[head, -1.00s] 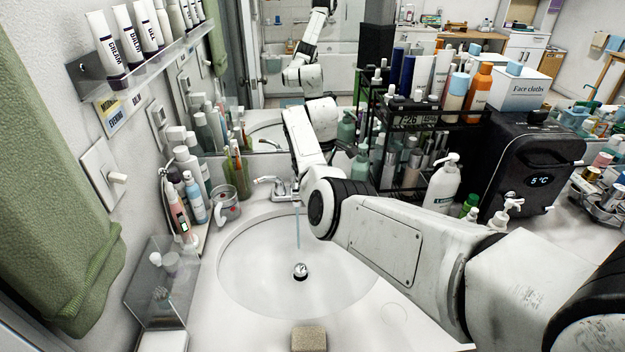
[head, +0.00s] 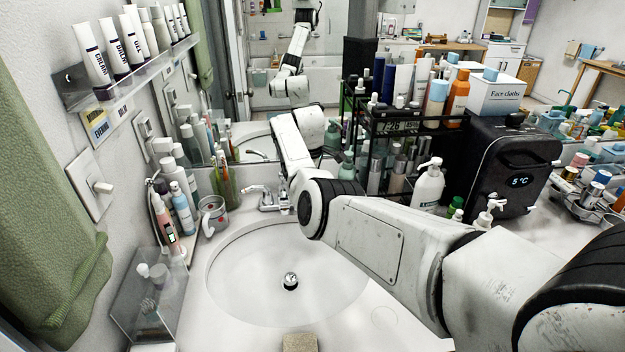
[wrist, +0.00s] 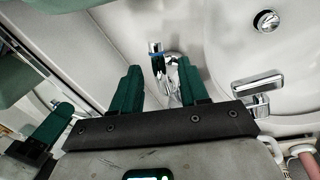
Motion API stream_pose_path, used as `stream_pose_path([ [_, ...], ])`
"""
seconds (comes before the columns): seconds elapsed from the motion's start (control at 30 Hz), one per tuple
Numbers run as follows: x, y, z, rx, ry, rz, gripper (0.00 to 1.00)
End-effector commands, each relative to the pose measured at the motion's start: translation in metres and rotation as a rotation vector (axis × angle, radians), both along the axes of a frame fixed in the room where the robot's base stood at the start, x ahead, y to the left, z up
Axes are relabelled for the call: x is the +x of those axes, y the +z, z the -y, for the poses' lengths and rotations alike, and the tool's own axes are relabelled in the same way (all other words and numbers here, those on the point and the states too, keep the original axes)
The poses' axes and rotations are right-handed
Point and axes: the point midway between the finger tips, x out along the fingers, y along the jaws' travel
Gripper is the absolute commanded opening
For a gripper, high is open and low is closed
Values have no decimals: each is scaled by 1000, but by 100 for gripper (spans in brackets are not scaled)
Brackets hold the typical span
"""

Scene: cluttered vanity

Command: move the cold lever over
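The chrome tap (head: 270,203) stands at the back rim of the basin in the head view, partly behind my arm. Whether a finger touches the lever, I cannot tell. Another chrome part of the tap (wrist: 258,84) is to the right. In the head view my gripper is hidden behind my arm.
The white basin (head: 245,265) has a chrome drain (head: 290,280) and no visible water stream. A grey mug (head: 212,214) and several bottles stand left of the tap. A black rack (head: 410,125) and a black cooler (head: 505,165) stand to the right. A mirror is behind.

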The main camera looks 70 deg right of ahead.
Motion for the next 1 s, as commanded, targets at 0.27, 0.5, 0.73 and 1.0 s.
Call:
stream_pose_path([
  [0.27, 0, 1, 0, 0, -1, 0, 45],
  [0.5, 0, 29, -5, -4, -2, 3, 45],
  [0.73, -1, 73, -13, -4, -1, 3, 45],
  [1.0, -3, 102, -19, -1, -1, 0, 45],
])
